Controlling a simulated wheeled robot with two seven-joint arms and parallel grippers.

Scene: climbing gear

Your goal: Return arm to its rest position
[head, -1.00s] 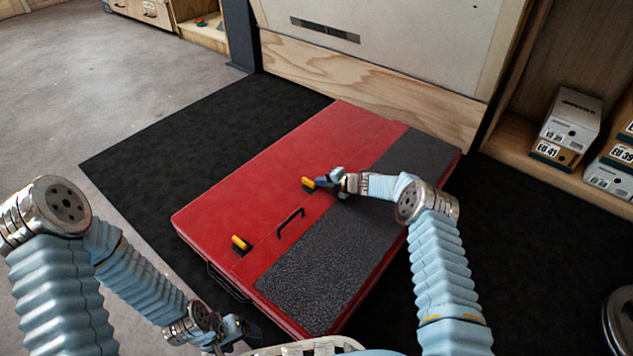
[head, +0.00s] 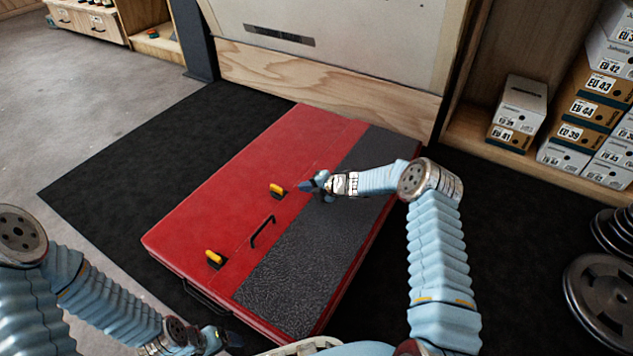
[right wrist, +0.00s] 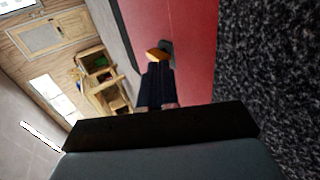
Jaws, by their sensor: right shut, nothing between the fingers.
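My right gripper (head: 313,184) is shut and empty over the red and grey crash pad (head: 215,190), just right of a yellow-tipped latch. In the right wrist view its closed dark fingers (right wrist: 157,80) point toward the yellow end of a latch (right wrist: 156,54), and a gap shows in the head view. My right arm (head: 375,182) reaches in from the right over the pad's grey strip.
The pad lies on a black mat (head: 130,150) before a wood-framed panel (head: 330,93). It has a black handle (head: 262,232) and a second yellow latch (head: 215,258). Shoe boxes (head: 519,110) fill shelves at right. Weight plates (head: 600,290) stand at the lower right.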

